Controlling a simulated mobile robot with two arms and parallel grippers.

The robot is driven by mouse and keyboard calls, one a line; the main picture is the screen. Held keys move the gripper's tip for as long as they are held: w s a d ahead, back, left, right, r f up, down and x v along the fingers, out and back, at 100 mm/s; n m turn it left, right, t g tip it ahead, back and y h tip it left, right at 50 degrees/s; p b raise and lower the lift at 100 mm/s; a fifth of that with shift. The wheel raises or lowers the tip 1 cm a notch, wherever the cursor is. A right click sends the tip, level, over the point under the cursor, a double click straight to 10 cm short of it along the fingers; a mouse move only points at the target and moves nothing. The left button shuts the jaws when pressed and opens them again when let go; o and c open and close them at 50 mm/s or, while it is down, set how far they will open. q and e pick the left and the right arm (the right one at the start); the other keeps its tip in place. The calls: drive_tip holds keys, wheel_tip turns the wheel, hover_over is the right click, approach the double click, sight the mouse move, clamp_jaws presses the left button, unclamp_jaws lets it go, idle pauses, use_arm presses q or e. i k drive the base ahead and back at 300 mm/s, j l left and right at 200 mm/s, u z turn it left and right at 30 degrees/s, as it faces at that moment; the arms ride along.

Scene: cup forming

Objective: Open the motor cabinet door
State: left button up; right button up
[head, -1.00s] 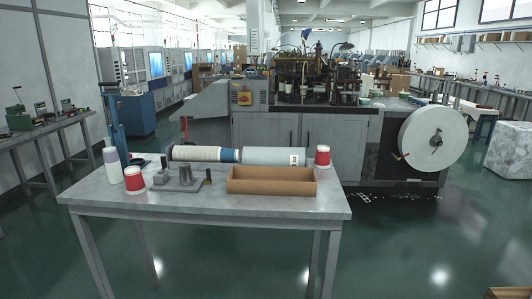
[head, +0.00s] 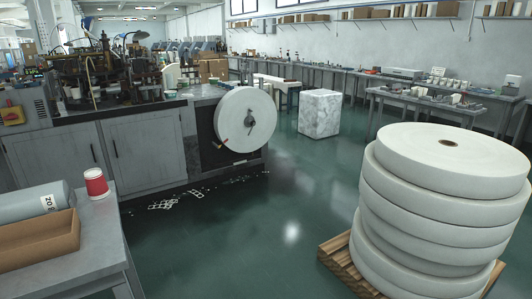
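The cup forming machine (head: 100,80) stands at the left, on a grey cabinet base. Two flat grey doors show on its front, a left door (head: 52,160) and a right door (head: 147,150). I cannot tell which one is the motor cabinet door. The work table hides the lower part of the left door. Neither of my grippers is in view.
A large paper reel (head: 245,120) is on the machine's right end. Stacked paper rolls (head: 440,200) on a pallet stand at right. Open green floor (head: 230,230) lies between.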

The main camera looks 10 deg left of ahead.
sight(42, 157)
drive_tip(key=i+l, duration=0.15)
drive_tip(key=i, duration=0.55)
drive_tip(key=i+l+z, duration=0.1)
drive_tip(key=i, duration=0.55)
drive_tip(key=i+j+u, duration=0.2)
drive_tip(key=i+u, duration=0.25)
drive_tip(key=i, duration=0.15)
drive_tip(key=i+u, duration=0.45)
drive_tip(key=i, duration=0.2)
drive_tip(key=i+l+u, duration=0.25)
drive_tip(key=i+u, duration=0.2)
drive_tip(key=i, duration=0.15)
drive_tip(key=i+j+z, duration=0.1)
drive_tip(key=i, duration=0.35)
drive_tip(key=i+j+z, duration=0.1)
drive_tip(key=i, duration=0.3)
drive_tip(key=i+j+z, duration=0.15)
drive_tip(key=i, duration=0.3)
drive_tip(key=i+j+z, duration=0.1)
drive_tip(key=i+j, duration=0.2)
drive_tip(key=i, duration=0.1)
